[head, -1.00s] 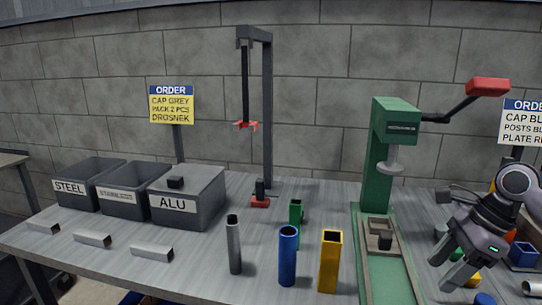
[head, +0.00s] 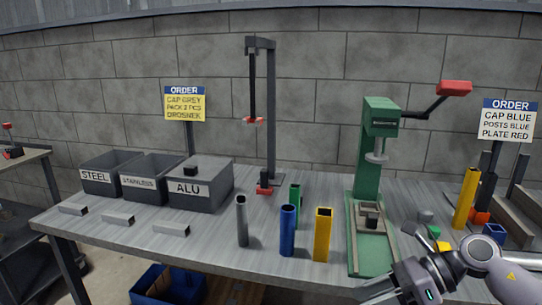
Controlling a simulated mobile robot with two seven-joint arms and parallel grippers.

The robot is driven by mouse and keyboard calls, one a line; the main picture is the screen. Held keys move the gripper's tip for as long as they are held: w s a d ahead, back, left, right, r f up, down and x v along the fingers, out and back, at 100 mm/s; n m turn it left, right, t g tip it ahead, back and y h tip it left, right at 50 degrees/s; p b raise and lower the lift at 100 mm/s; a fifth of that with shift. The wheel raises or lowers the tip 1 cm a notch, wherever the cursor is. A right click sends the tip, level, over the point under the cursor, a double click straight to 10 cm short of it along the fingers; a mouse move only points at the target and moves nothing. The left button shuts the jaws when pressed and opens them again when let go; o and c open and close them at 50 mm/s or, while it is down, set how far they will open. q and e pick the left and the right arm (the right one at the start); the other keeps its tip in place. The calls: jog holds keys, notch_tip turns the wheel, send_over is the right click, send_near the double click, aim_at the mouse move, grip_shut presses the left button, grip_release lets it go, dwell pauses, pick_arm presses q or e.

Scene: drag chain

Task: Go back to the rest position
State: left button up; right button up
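My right gripper (head: 388,260) is at the lower right in the head view, in front of the green press's base. Its two fingers are spread apart, with nothing visible between them. My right arm comes in from the right edge. My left gripper is not in view.
The green press (head: 378,150) stands on the table, with grey (head: 242,222), blue (head: 288,230) and yellow (head: 323,235) tubes left of it. Dark bins (head: 200,187) and metal bars stand further left.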

jog(key=s+a+r+m+t+y+p, duration=0.2)
jog(key=a+m+t+y, duration=0.2)
jog(key=a+m+y, duration=0.3)
jog(key=s+d+f+m+t+h+p, duration=0.1)
jog(key=s+d+f+m+t+h, duration=0.3)
jog(key=m, duration=1.1)
jog(key=w+d+f+m+t+h+p, duration=0.1)
jog(key=d+f+m+t+h+p, duration=0.15)
jog(key=f+m+t+h, duration=0.9)
jog(key=s+d+f+m+g, duration=0.1)
jog(key=s+f+m+g, duration=0.2)
jog(key=s+m+g, duration=0.2)
jog(key=s+d+f+m+g+h, duration=0.1)
jog(key=s+d+f+m+g, duration=0.1)
jog(key=s+m+g, duration=0.3)
jog(key=s+f+m, duration=0.1)
jog(key=s+m, duration=0.1)
jog(key=m, duration=0.1)
jog(key=shift+s, duration=0.25)
